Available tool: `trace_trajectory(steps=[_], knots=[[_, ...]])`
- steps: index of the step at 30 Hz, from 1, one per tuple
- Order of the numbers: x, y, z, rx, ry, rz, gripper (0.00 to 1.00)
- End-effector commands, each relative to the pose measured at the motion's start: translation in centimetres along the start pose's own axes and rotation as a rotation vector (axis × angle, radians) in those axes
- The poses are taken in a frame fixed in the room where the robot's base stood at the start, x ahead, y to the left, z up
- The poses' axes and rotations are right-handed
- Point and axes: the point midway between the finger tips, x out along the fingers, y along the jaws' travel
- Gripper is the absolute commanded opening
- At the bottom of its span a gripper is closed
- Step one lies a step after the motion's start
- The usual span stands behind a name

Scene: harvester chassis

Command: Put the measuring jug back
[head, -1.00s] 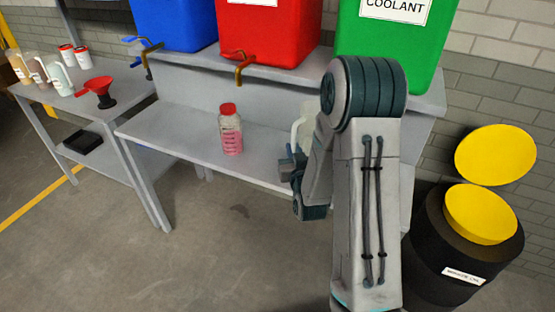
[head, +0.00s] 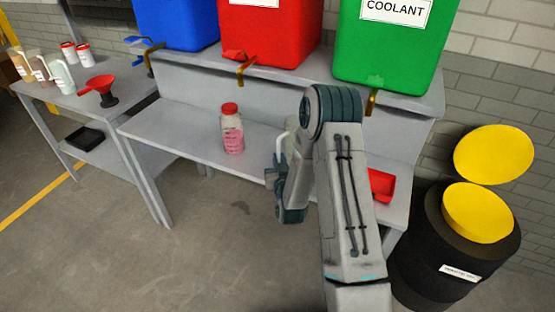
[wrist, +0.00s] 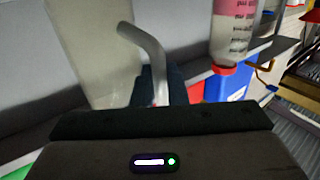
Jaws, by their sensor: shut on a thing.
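My gripper (head: 275,174) is shut on the handle of the measuring jug, a pale translucent jug. In the head view only a sliver of the jug (head: 291,135) shows, behind my arm, above the lower shelf of the bench. I cannot tell if it touches the shelf. In the wrist view, which is upside down, the cloudy jug body (wrist: 92,50) fills the left, and its curved handle (wrist: 145,45) runs down between my fingers. Several similar jugs, one of them whitish (head: 62,74), stand on the side table (head: 130,84) at the left.
A red-capped bottle with pink liquid (head: 232,130) stands on the bench shelf (head: 190,150), left of my gripper. A red tray (head: 381,185) lies right of my arm. A black drum (head: 440,255) stands far right.

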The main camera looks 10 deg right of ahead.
Motion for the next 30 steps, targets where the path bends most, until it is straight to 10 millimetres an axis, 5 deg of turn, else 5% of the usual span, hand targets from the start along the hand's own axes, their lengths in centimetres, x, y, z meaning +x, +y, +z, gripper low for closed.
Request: trace_trajectory(steps=[12,13,15,27,30], knots=[[0.0,0.0,0.4,-0.001,0.002,0.0,0.0],[0.0,0.0,0.3,-0.001,0.001,0.0,0.21],[0.0,0.0,0.3,-0.001,0.001,0.0,0.35],[0.0,0.0,-0.3,0.0,0.001,0.0,0.35],[-1.3,0.0,0.2,-0.001,-0.001,-0.001,0.35]])
